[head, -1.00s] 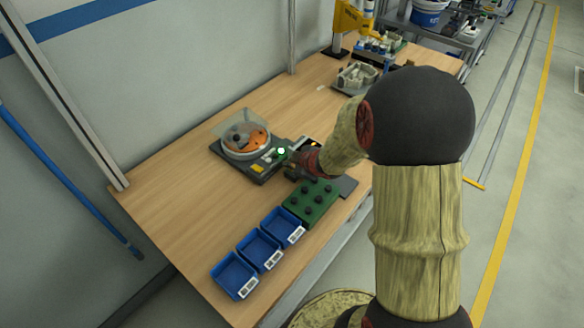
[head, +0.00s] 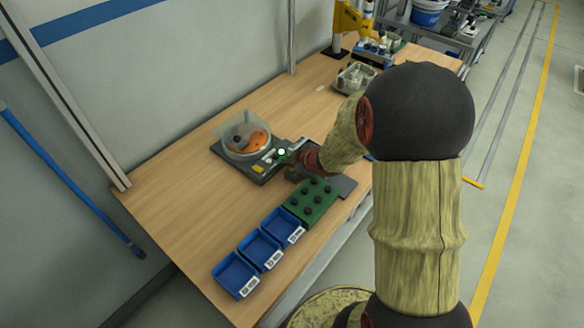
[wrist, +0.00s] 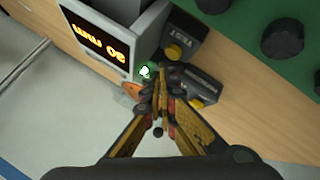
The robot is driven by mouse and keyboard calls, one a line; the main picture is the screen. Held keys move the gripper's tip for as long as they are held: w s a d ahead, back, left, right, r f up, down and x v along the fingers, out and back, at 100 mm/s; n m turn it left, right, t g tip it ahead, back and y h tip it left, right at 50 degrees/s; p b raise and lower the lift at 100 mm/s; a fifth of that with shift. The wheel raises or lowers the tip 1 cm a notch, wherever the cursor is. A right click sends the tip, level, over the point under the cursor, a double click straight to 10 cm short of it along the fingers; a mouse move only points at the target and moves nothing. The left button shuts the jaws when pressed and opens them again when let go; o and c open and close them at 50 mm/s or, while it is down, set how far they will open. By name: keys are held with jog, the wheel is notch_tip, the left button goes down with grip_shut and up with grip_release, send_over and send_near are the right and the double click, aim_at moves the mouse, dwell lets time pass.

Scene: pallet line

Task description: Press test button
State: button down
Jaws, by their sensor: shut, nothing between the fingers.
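In the wrist view, a dark box with a yellow button (wrist: 173,53) carries upside-down lettering that seems to read TEST. A second dark box with a yellow button (wrist: 197,102) lies just right of the fingers. My gripper (wrist: 162,74) is shut and empty, its fingertips close below the TEST-marked button. I cannot tell whether they touch anything. A green light (wrist: 145,72) glows just left of the tips. In the head view, my gripper's tips are mostly hidden among dark parts beside the fixture base (head: 262,172), near the lit green light (head: 281,152).
A display (wrist: 97,38) shows orange digits beside the fingers. The fixture has an orange disc (head: 246,141) under a clear cover. A green block with black knobs (head: 312,203) and blue bins (head: 259,249) stand nearby. The wooden table (head: 175,205) is clear at left.

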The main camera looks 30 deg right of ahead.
jog(key=shift+r+p, duration=2.5)
jog(key=shift+r, duration=0.1)
notch_tip(320, 180, up, 8)
jog(key=m+h, duration=0.2)
send_over(290, 169)
jog(key=s, duration=0.1)
jog(key=s+a+r+m+h, duration=0.1)
jog(key=s+a+r+m, duration=0.15)
jog(key=s+r, duration=0.4)
jog(key=s+a+r+m+g+y, duration=0.1)
jog(key=s+a+r+m, duration=0.1)
jog(key=s+a, duration=0.4)
jog(key=s+a+r+m+g+y+b, duration=0.1)
jog(key=s+a+r, duration=0.4)
jog(key=s, duration=0.9)
jog(key=shift+s+a+m+g+y, duration=0.15)
jog(key=shift+a+m+g+y, duration=0.25)
jog(key=shift+a+m+g, duration=0.6)
jog(key=shift+a, duration=0.1)
jog(key=shift+a, duration=0.1)
